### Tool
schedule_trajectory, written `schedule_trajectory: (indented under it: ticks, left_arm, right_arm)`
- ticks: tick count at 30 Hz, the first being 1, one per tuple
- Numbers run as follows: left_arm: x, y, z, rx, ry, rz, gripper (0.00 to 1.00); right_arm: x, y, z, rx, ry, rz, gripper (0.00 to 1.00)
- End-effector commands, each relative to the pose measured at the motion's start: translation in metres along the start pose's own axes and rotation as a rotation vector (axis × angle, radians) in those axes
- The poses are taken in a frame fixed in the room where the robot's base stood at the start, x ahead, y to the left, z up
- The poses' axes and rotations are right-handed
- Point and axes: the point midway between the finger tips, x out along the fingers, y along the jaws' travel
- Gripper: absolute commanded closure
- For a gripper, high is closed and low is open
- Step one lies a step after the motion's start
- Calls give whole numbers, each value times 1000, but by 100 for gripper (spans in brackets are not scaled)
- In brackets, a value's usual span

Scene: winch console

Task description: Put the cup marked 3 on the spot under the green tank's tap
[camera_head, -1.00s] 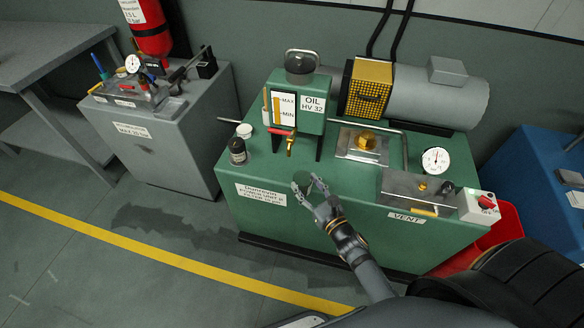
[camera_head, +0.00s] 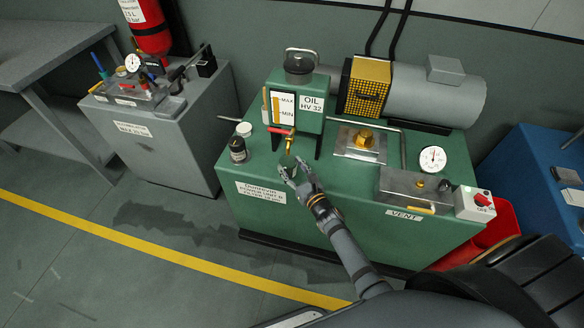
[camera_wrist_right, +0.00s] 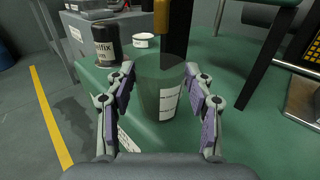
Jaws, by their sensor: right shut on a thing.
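My right gripper (camera_head: 290,168) is shut on a see-through cup (camera_wrist_right: 158,90), its fingers on either side of it in the right wrist view. The cup looks upright and has white labels with dark lines; I cannot read a 3 on it. The green tank (camera_head: 312,98) has a brass tap (camera_head: 290,144) with a red handle at its lower front. The tap (camera_wrist_right: 161,16) also shows in the wrist view, just beyond the cup's rim. In the head view the cup is close in front of the tap. The spot cannot be made out. My left gripper is not in view.
A dark bottle (camera_head: 238,150) and a white tub (camera_head: 244,130) stand left of the tap on the green cabinet (camera_head: 335,200). A metal plate with a brass cap (camera_head: 364,138) is to the right. A gauge (camera_head: 432,159) and a red switch (camera_head: 482,200) are farther right.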

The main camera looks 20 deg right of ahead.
Motion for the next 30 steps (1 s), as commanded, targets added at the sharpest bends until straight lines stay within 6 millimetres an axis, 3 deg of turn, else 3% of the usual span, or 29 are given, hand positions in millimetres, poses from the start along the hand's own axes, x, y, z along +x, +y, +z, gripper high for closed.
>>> schedule_trajectory:
  ticks: [3,4,9,20,23,30]
  left_arm:
    - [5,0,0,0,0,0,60]
    - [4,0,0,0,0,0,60]
    - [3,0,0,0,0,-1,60]
    - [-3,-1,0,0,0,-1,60]
    - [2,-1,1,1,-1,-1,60]
    - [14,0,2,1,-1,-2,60]
  right_arm:
    - [0,0,-4,-1,0,0,72]
    - [0,0,-4,-1,0,0,46]
    - [0,0,-3,-1,1,0,24]
    - [0,0,3,0,0,0,24]
    - [-17,0,-3,-1,3,0,24]
    - [-77,0,-5,-2,4,1,24]
